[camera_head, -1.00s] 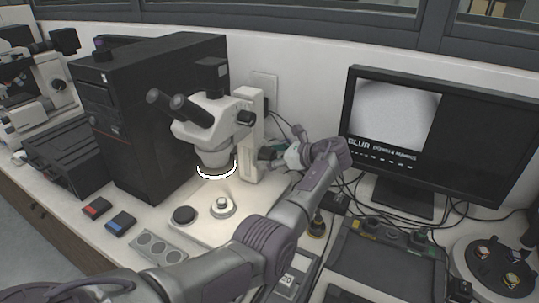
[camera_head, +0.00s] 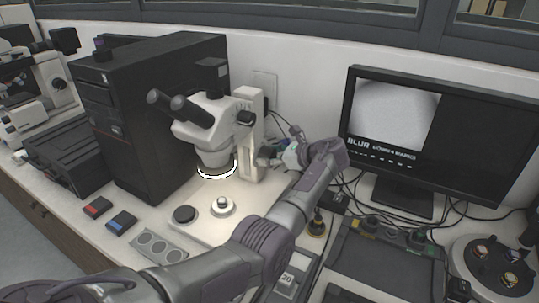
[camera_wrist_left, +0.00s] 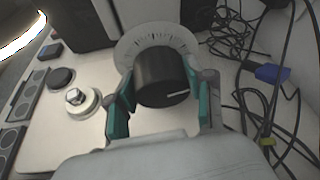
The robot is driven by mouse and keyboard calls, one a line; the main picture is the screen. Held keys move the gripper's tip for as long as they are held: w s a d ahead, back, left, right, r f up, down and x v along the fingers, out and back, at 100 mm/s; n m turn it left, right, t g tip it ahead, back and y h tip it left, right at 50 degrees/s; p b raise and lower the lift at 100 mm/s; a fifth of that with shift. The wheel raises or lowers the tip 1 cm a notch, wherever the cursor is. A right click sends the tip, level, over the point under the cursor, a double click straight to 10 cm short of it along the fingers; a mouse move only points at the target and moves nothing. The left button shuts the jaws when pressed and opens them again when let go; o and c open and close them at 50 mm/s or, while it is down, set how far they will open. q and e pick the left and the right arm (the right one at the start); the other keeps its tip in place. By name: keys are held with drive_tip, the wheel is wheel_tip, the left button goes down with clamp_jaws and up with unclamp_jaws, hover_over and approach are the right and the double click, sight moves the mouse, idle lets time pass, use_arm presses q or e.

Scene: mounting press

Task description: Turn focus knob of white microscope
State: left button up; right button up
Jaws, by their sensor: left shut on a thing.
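The white microscope (camera_head: 207,127) stands on its pale base with a lit ring under its head. Its focus knob (camera_wrist_left: 163,72) is a black cylinder with a white pointer line, in front of a pale graduated dial (camera_wrist_left: 153,38) in the left wrist view. My left gripper (camera_wrist_left: 159,88) has teal finger pads on both sides of the knob and is shut on it. In the head view the left gripper (camera_head: 275,155) is at the right side of the microscope's column, and it mostly hides the knob. My right gripper is not in view.
A monitor (camera_head: 414,178) at the right shows a grey picture and the word "BLUR". A black computer tower (camera_head: 140,120) stands left of the microscope. Loose cables (camera_wrist_left: 243,42) hang close to the gripper's right side. A small metal piece (camera_head: 222,205) sits on the base.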

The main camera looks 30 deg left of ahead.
use_arm(q)
drive_tip(key=shift+r+n+t+p, duration=0.1)
drive_tip(key=shift+n+t+p, duration=0.2)
drive_tip(key=shift+p, duration=0.25)
drive_tip(key=shift+n+t+p, duration=0.4)
drive_tip(key=shift+n+p, duration=0.1)
drive_tip(key=shift+n+t+y, duration=0.3)
drive_tip(key=shift+n+t, duration=0.2)
drive_tip(key=shift+n, duration=0.2)
drive_tip(key=shift+s+f+n+t, duration=0.1)
drive_tip(key=shift+f+n+t, duration=0.15)
drive_tip(key=shift+n, duration=0.35)
drive_tip(key=o, duration=1.2)
drive_tip(key=shift+c, duration=0.2)
drive_tip(key=shift+r, duration=0.1)
